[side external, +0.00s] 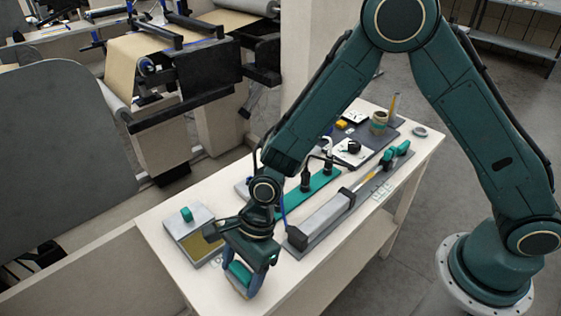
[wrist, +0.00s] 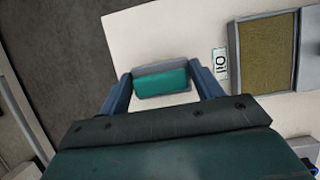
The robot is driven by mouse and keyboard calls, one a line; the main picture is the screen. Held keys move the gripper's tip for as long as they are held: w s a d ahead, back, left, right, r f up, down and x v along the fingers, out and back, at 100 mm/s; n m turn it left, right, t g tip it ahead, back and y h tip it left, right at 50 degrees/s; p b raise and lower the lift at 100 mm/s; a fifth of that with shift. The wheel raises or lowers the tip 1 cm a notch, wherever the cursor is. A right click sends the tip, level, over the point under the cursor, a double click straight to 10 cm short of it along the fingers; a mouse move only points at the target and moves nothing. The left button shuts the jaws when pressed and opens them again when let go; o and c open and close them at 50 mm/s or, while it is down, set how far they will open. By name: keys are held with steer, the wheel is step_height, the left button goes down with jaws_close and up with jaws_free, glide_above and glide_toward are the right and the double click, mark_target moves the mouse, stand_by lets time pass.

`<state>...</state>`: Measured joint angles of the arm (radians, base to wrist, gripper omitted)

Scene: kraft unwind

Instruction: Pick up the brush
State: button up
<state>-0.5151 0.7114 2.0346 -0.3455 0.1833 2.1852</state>
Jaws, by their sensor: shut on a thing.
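The brush (wrist: 160,83) shows in the wrist view as a teal block with a grey strip along its far side. It sits between the two blue-grey fingers of my gripper (wrist: 162,77), which are shut on it from both sides. In the side external view my gripper (side external: 240,280) points down at the near end of the white table, with the teal of the brush (side external: 239,271) showing between its fingers. Its underside is hidden, and I cannot tell whether it touches the table.
A grey tray with a tan pad (wrist: 265,52) and an "Oil" label (wrist: 219,66) lies beside my gripper. A long grey rail fixture (side external: 325,222) and teal strip (side external: 300,197) run along the table (side external: 160,222). Its far end holds a dark mat with small items.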

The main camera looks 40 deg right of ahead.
mark_target(242, 270)
step_height(242, 270, up, 19)
stand_by(0.6)
steer(key=shift+f, duration=0.1)
steer(key=shift+o, duration=1.3)
steer(key=shift+c, duration=0.2)
steer(key=shift+d, duration=0.1)
